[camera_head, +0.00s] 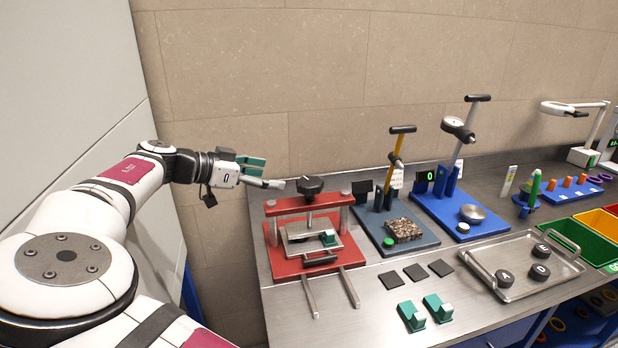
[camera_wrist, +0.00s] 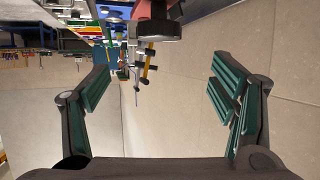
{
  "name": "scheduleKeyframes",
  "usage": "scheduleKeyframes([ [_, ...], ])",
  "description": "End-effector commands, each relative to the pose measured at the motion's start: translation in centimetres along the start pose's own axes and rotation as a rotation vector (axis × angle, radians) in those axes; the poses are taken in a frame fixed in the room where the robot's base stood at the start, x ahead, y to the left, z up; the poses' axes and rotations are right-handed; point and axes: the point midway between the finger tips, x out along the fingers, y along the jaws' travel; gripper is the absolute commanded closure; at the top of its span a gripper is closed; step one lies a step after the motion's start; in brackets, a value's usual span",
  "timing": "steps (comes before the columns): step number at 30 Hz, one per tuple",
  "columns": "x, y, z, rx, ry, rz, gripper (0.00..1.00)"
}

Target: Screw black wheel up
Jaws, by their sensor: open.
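The black wheel (camera_head: 310,184) is a lobed knob on top of the red press (camera_head: 312,203), above its crossbar. It also shows at the top of the wrist view, as a dark block (camera_wrist: 157,29). My gripper (camera_head: 264,173) is to the left of the wheel, at about its height in the picture, and apart from it. In the wrist view my gripper (camera_wrist: 160,88) is open, its green-padded fingers wide apart with nothing between them. Inside the press a metal mould plate (camera_head: 297,246) holds a green-handled piece.
Right of the press stand a grey-based device (camera_head: 425,243) with a yellow lever and a blue-based gauge stand (camera_head: 447,222). A metal tray (camera_head: 517,291) holds black weights. Dark squares and green blocks lie in front. The tiled wall (camera_head: 230,70) is close behind my gripper.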

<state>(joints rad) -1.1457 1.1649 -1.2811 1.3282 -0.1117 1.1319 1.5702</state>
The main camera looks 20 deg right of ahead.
Motion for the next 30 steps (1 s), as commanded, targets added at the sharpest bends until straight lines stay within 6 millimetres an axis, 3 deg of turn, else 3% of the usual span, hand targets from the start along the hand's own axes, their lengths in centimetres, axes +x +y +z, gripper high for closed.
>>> scheduleKeyframes([
  [18, 10.9, 0.3, -0.2, 0.0, -0.002, 0.005, 0.21],
  [24, 12.8, 0.2, -0.1, 0.0, -0.001, 0.003, 0.21],
  [30, 13.3, 0.1, -0.1, 0.0, -0.002, 0.001, 0.21],
])
